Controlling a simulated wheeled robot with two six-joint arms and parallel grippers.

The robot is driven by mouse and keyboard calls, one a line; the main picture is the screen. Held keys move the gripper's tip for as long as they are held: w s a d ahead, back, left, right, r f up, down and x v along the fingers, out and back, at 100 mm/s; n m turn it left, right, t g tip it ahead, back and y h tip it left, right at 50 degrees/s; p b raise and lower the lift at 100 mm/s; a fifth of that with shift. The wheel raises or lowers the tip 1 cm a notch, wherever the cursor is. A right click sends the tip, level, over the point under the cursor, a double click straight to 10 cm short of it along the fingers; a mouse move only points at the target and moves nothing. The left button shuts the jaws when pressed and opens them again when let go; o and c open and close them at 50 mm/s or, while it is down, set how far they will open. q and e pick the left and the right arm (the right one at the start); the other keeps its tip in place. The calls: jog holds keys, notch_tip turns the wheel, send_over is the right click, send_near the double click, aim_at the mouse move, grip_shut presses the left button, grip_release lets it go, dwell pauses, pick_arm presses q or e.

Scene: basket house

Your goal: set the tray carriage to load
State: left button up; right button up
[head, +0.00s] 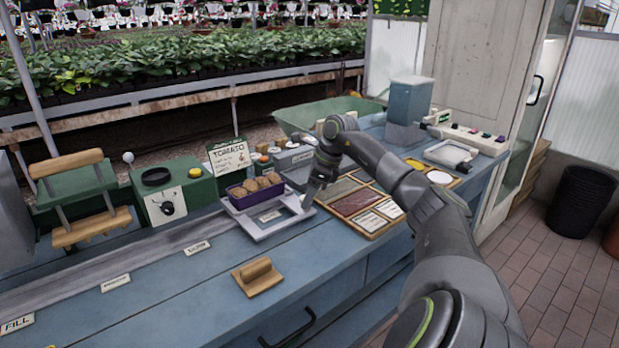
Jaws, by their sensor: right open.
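The tray carriage (263,232) is a pale grey frame on the blue bench (215,290), at the right end of a long grey track (130,262). A purple tray (237,202) with brown round contents sits at its back. Labels line the bench front: FILL (17,325) at far left, one too small to read (115,283), and SOW (197,248), left of the carriage. Another small label (270,216) shows inside the carriage frame, unreadable. My right gripper (308,200) is open at the carriage's right end; whether it touches is unclear. My left gripper is out of view.
A wooden block with a handle (258,277) lies on the bench front. A green box with a dial (172,196) and a TOMATO card (229,157) stand behind the track. A wooden seed board (362,205) lies right of the carriage, below my right arm. A blue-grey machine (409,105) stands farther right.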

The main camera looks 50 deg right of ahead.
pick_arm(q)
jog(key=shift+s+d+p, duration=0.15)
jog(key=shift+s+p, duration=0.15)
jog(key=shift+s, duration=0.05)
pick_arm(e)
jog(key=v, duration=1.7)
jog(key=shift+d, duration=0.15)
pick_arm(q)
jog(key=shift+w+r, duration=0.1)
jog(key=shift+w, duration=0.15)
pick_arm(e)
jog(key=shift+s+r, duration=0.1)
